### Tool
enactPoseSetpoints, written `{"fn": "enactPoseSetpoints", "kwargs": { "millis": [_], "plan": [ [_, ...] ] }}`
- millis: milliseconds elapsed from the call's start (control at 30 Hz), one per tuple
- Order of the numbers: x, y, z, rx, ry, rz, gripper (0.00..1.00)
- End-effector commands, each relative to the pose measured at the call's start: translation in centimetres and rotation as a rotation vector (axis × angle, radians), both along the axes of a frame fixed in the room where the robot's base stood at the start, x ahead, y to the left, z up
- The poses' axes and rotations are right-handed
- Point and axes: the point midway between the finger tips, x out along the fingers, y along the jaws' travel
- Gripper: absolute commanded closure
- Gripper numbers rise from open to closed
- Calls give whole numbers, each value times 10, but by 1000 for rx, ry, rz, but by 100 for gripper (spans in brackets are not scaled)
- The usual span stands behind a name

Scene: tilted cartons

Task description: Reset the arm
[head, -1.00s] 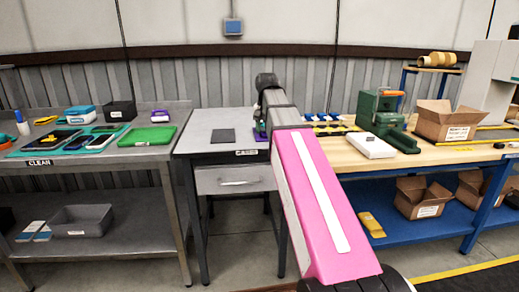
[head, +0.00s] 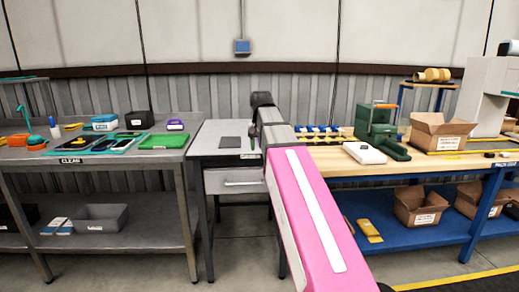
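My arm, with a pink cover and a white stripe, reaches up from the bottom of the head view toward a small grey desk (head: 222,136). Its dark far joint stands over the right side of that desk. My gripper cannot be made out; the arm's far end hides whatever lies behind it. I cannot tell whether it holds anything.
A steel bench marked CLEAN (head: 25,163) stands left, with a green tray (head: 165,141) and several boxes. A wooden-topped bench (head: 335,160) stands right, with a green machine (head: 380,130), a white box (head: 364,153) and an open carton (head: 438,130). Floor in front is partly clear.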

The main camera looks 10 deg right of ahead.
Motion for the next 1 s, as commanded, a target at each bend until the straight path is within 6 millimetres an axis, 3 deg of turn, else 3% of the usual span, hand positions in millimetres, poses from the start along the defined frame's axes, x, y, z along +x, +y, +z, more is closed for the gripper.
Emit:
{"fn": "enactPoseSetpoints", "kwargs": {
  "millis": [367,467,567,1000],
  "plan": [
    [0,0,-1,0,0,0,46],
    [-1,0,-9,1,2,5,46],
    [-3,0,-32,0,3,17,46],
    [-28,0,-184,0,2,116,46]
  ]
}}
